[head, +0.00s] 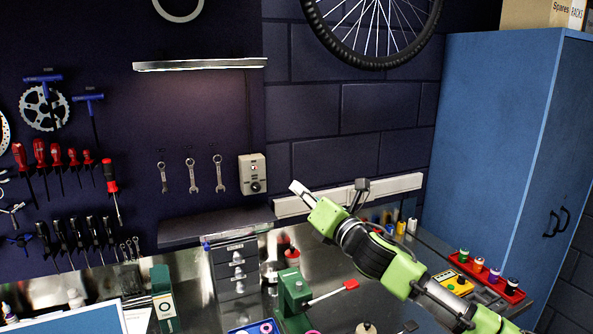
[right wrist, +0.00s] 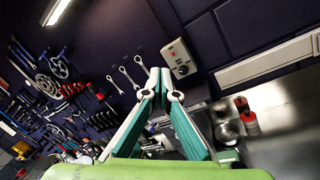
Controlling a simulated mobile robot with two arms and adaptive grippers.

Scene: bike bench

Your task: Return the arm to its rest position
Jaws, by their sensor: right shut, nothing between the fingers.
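My right arm (head: 385,262), green and black, reaches up from the lower right in the head view, above the bench. My right gripper (head: 300,190) is at its upper end, in front of the wall below and right of the grey switch box (head: 252,174). In the right wrist view the right gripper's (right wrist: 160,80) teal and grey fingers meet at their tips, with nothing between them. The switch box (right wrist: 179,58) shows beyond the tips, with a gap in the picture. My left gripper is in neither view.
The metal bench (head: 185,275) holds a drawer unit (head: 236,265), a green vise (head: 293,292) with a red-ended handle, and a red tray (head: 512,294) of small spools. A blue cabinet (head: 495,130) stands at the right. Wrenches (head: 192,175) and screwdrivers (head: 40,155) hang on the wall.

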